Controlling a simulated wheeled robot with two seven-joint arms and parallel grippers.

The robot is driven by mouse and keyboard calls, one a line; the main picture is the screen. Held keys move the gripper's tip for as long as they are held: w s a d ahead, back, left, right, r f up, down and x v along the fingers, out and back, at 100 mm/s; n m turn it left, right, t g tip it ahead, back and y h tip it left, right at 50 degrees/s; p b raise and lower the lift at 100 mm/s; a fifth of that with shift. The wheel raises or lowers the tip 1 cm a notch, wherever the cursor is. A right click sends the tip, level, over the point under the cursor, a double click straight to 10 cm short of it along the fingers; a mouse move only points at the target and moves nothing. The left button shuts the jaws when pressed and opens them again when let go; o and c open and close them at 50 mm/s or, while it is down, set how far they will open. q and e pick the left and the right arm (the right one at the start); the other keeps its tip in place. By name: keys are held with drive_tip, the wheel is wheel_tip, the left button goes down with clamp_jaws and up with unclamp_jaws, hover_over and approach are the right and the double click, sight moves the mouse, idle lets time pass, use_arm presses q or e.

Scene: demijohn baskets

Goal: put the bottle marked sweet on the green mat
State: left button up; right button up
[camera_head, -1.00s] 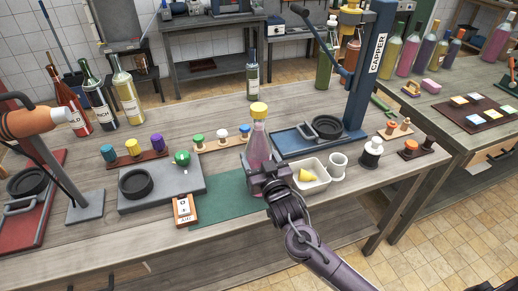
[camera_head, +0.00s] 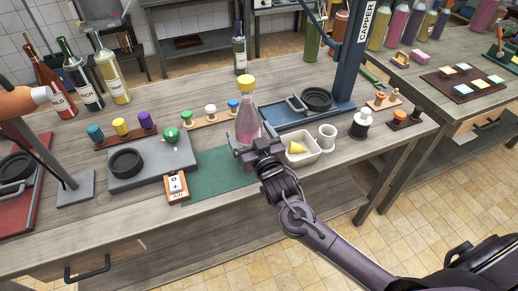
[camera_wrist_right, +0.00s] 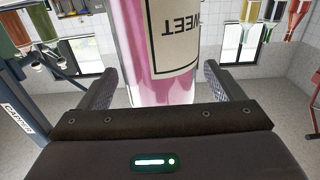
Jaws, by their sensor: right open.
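The pink bottle with a yellow cap (camera_head: 247,112) stands upright at the back right part of the green mat (camera_head: 215,178). Its base is partly hidden by my right gripper (camera_head: 254,148). In the right wrist view the bottle (camera_wrist_right: 160,75) carries a label reading SWEET, seen upside down. My right gripper (camera_wrist_right: 160,88) is open, with one finger on each side of the bottle and a visible gap on both sides. My left gripper is not in view.
A blue capper (camera_head: 352,60) stands behind.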

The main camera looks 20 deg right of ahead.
drive_tip(key=s+b, duration=0.2)
drive_tip(key=s, duration=0.8)
drive_tip(key=shift+s+d, duration=0.2)
drive_tip(key=shift+s, duration=0.05)
